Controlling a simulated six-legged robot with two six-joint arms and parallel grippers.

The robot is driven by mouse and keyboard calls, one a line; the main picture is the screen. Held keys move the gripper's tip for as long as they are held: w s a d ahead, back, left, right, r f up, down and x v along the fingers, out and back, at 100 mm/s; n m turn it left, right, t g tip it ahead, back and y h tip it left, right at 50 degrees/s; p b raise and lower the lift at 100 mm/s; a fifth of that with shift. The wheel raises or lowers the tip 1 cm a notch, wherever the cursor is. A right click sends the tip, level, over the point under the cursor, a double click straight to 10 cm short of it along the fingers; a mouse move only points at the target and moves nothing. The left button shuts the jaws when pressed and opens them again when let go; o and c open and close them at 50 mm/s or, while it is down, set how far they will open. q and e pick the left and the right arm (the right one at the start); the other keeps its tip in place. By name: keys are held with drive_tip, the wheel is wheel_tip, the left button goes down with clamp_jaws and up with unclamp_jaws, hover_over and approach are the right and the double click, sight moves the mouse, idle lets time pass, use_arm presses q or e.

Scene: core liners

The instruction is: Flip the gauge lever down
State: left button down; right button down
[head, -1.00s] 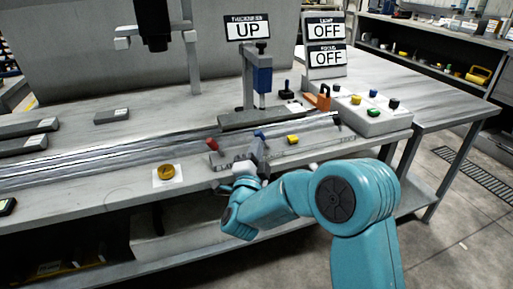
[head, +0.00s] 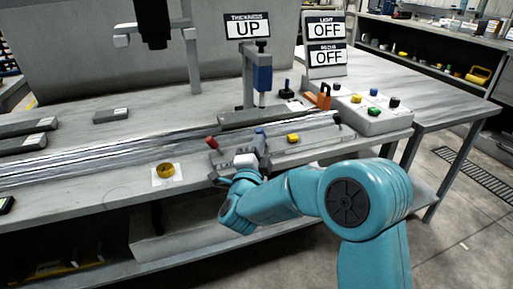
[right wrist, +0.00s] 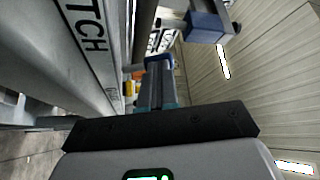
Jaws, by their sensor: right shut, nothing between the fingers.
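The thickness gauge (head: 262,78) is a blue block on a grey post, under a sign (head: 247,27) that reads UP. In front of it, a grey panel carries a red-knobbed lever (head: 211,143), a blue-knobbed lever (head: 260,132) and a yellow knob (head: 293,138). I cannot tell for sure which lever is the gauge's. My right gripper (head: 262,147) is shut and empty, right at the blue-knobbed lever; contact cannot be made out. The right wrist view shows the shut fingers (right wrist: 157,75) pointing away, with a blue part at their tips. My left gripper is not in view.
A button box (head: 370,118) stands at the right, beside an orange part (head: 323,97). A sign (head: 326,40) there reads OFF twice. A yellow ring (head: 165,171) lies on a white card near the bench's front edge. Lettering ending in TCH (right wrist: 88,28) is close in the right wrist view.

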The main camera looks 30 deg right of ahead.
drive_tip(key=shift+s+d+r+m+g+b, duration=0.1)
drive_tip(key=shift+d+r+m+g+b, duration=0.15)
drive_tip(key=shift+m, duration=0.25)
drive_tip(key=shift+d+r+m+g+b, duration=0.2)
drive_tip(key=shift+m+g, duration=0.15)
drive_tip(key=shift+m, duration=0.15)
drive_tip(key=shift+s+d+r+m+g+y, duration=0.1)
drive_tip(key=shift+d+r+m+g+y, duration=0.2)
drive_tip(key=shift+m, duration=0.5)
drive_tip(key=d+m, duration=0.1)
drive_tip(key=m+g+y, duration=0.1)
drive_tip(key=shift+s+d+r+m+y, duration=0.2)
drive_tip(key=shift+d+r+m+y, duration=0.1)
drive_tip(key=shift+d+m, duration=0.1)
drive_tip(key=shift+d+m+g+y, duration=0.3)
drive_tip(key=shift+m+y, duration=0.1)
drive_tip(key=shift+m, duration=0.1)
drive_tip(key=shift+f, duration=0.1)
drive_tip(key=shift+s, duration=0.1)
